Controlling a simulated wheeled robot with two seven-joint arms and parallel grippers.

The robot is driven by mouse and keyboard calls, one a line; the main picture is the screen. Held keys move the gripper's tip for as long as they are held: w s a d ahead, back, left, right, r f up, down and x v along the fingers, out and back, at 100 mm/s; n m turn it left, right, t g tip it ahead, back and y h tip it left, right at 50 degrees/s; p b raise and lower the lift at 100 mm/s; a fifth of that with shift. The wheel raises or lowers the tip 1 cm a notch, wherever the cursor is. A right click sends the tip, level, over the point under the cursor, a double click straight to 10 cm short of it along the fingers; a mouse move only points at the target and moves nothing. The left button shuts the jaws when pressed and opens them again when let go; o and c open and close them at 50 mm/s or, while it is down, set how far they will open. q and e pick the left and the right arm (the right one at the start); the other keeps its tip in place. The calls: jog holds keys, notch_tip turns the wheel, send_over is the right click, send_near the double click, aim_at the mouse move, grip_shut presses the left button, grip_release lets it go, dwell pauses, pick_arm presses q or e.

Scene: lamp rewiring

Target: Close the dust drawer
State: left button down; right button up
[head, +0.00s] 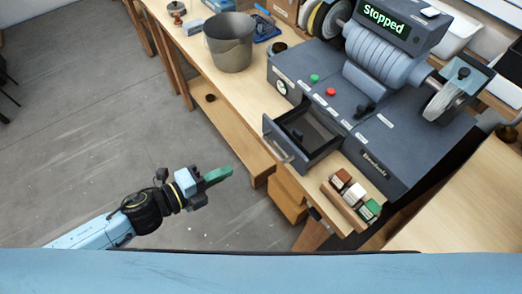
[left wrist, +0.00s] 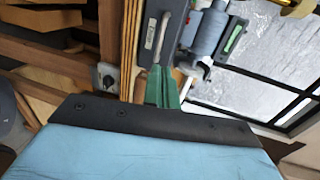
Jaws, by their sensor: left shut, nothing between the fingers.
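The dust drawer (head: 311,133) is a dark grey open-topped box in the front of the grey grinding machine (head: 345,105). It stands pulled out, with its inside showing and a light bar handle (head: 279,149) on its front. In the left wrist view a grey front with a bar handle (left wrist: 157,32) shows beyond the fingers. My left gripper (head: 220,175) has green fingers, shut and empty. It is left of the drawer in the head view, apart from the handle, over the floor side of the bench. The fingers also show in the left wrist view (left wrist: 162,88). My right gripper is not in view.
The wooden bench (head: 222,88) holds a grey bucket (head: 230,42) and a rack (head: 346,205) of small coloured blocks near the drawer. The machine's screen (head: 384,19) reads "Stopped". A wooden shelf (head: 235,141) lies below. The floor at left is clear.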

aim_at(271, 149)
pick_arm(q)
jog(key=p+x, duration=0.1)
jog(key=x, duration=1.1)
